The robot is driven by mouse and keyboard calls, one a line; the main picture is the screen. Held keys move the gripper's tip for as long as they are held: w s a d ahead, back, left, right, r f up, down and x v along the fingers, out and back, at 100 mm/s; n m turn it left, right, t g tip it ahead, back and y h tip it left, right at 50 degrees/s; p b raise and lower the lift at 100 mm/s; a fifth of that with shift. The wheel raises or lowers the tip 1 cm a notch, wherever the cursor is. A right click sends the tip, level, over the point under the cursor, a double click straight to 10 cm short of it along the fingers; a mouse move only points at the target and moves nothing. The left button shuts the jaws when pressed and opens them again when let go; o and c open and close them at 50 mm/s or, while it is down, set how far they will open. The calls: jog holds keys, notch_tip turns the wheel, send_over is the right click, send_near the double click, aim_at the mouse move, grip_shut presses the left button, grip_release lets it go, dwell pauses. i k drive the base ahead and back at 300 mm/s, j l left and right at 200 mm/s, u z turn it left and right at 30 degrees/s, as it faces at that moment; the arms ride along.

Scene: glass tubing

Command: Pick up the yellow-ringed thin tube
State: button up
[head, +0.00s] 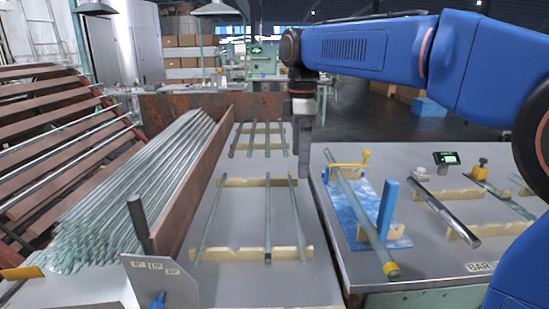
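My gripper (304,138) points down from the blue arm above the far end of the left table. It is small and seen from the side, and no tube shows in it. A clear tube (298,218) lies on the right of the middle wooden rests, with a small yellowish mark at its far end. My gripper is beyond and above it, apart from it. Another, thicker-looking clear tube (360,215) with a clear yellow ring (390,268) at its near end lies slanted over a blue board on the right table.
Two more tubes lie on the middle wooden rests (232,254). Several tubes lie on the far rests (262,146). A brown partition (205,180) borders a pile of glass tubes (135,180). The right table holds a blue post (387,208) and a metal rod (445,212).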

aim_at(303, 258)
jog(key=k, duration=0.85)
